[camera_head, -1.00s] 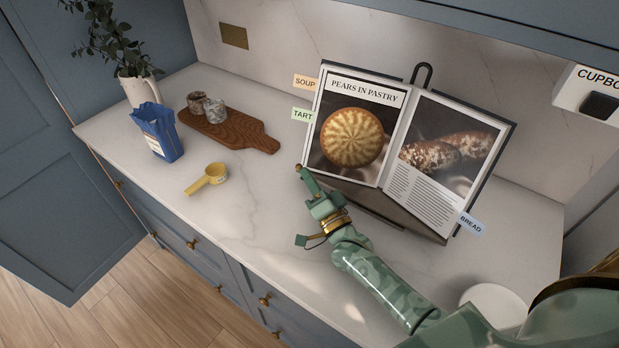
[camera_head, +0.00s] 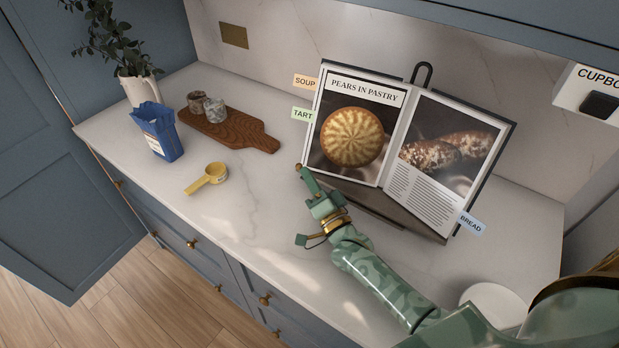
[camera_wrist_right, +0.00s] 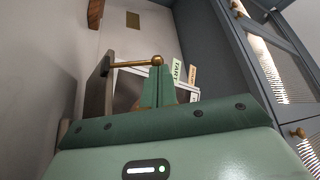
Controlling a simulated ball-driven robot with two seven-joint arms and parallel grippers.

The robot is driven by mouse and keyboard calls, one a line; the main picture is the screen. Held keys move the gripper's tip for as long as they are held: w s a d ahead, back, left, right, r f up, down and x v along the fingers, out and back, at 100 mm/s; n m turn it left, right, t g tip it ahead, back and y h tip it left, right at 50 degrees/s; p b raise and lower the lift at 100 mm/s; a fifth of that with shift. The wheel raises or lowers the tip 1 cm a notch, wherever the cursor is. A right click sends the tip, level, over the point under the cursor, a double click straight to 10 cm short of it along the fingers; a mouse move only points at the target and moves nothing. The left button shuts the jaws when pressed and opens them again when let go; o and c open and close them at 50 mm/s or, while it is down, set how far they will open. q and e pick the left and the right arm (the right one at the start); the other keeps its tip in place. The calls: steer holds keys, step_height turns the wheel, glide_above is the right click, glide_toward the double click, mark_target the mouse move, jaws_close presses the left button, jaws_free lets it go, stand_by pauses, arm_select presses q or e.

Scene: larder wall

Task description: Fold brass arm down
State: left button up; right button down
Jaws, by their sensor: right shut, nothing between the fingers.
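The brass arm (camera_wrist_right: 132,63) shows in the right wrist view as a thin rod with a round knob at its end. It sticks out at the edge of the book stand. In the head view only its small knob (camera_head: 298,167) shows, at the lower left corner of the open cookbook (camera_head: 351,137). My right gripper (camera_head: 304,174) is shut and empty, its fingertips right at the knob. In the right wrist view the closed fingers (camera_wrist_right: 156,84) overlap the knob's lower side; I cannot tell if they touch. My left gripper is out of view.
A white round dish (camera_head: 494,298) stands at the lower right.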

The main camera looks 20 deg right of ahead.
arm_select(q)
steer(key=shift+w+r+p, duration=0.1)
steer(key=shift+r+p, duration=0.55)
arm_select(e)
steer(key=s, duration=0.8)
steer(key=s+d, duration=0.1)
steer(key=s, duration=0.4)
steer(key=shift+s+f, duration=0.1)
steer(key=shift+f, duration=0.05)
steer(key=shift+d, duration=0.1)
